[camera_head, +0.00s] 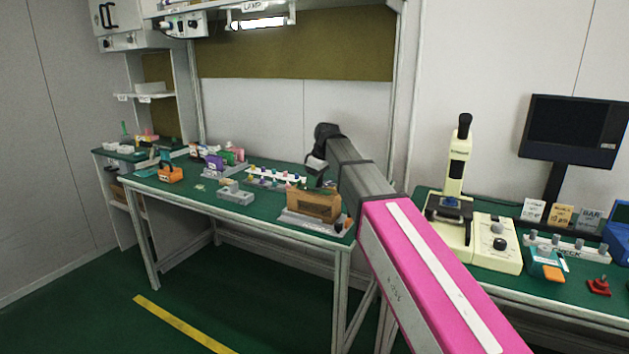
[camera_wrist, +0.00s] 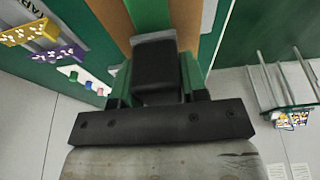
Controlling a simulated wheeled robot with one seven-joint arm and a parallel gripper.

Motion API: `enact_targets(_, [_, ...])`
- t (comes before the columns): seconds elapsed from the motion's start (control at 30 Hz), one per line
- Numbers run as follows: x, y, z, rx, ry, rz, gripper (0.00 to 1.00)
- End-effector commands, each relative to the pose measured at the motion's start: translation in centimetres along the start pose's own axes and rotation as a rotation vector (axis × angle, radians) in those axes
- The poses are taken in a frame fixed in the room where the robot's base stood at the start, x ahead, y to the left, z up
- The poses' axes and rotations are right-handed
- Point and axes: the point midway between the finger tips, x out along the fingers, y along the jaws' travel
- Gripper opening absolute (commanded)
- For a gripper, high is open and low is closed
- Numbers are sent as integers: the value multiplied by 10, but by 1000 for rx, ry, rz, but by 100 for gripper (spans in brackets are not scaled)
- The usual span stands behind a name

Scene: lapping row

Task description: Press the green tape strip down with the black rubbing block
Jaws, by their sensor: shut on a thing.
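My gripper (camera_wrist: 156,84) is shut on the black rubbing block (camera_wrist: 155,68), which sits between the two fingers with a grey edge at its far end. In the wrist view, the green tape strip (camera_wrist: 150,14) runs away from beyond the block, along the middle of a brown surface (camera_wrist: 186,22). The block is in line with the strip and hides its nearer part. I cannot tell whether they touch.
The green bench (camera_head: 265,212) also holds a grey block (camera_head: 236,194), an orange-handled item (camera_head: 170,174) and a white rack of small coloured pieces (camera_head: 275,178). A cream microscope-like device (camera_head: 455,190) and a monitor (camera_head: 574,130) stand to the right of my arm.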

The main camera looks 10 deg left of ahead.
Motion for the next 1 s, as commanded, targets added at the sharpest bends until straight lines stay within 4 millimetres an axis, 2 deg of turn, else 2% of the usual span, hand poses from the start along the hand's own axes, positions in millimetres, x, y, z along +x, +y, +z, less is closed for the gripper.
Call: enact_targets(1.0, [8, 0, 2, 0, 0, 0, 21])
